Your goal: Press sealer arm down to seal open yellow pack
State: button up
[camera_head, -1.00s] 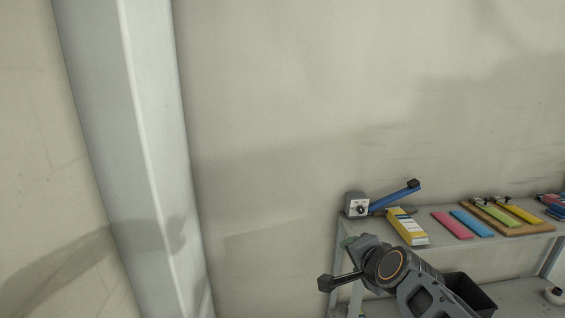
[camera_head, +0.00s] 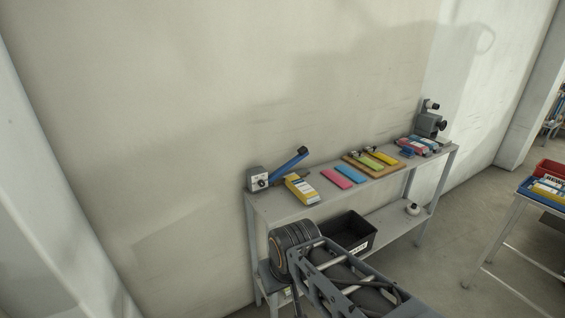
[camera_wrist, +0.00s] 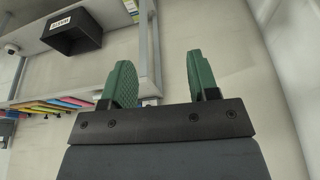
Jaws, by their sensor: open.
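The sealer (camera_head: 259,179) stands at the left end of a grey shelf table in the head view. Its blue arm (camera_head: 289,164) is raised, slanting up to the right to a black knob. The yellow pack (camera_head: 301,189) lies just right of the sealer body, in front of the arm's base. Whether its end is open is too small to tell. My gripper (camera_wrist: 156,85) shows in the wrist view with two green fingers spread apart and nothing between them. In the head view my arm is below and in front of the table, and the fingers are hidden.
A pink bar (camera_head: 336,178) and a blue bar (camera_head: 350,173) lie right of the pack. A wooden board (camera_head: 374,172) holds green and yellow bars. A black bin (camera_head: 347,231) sits on the lower shelf. A second table (camera_head: 506,225) stands at the right.

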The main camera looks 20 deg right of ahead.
aim_at(303, 151)
jog(key=z, duration=1.75)
jog(key=i, duration=2.15)
jog(key=u, duration=3.35)
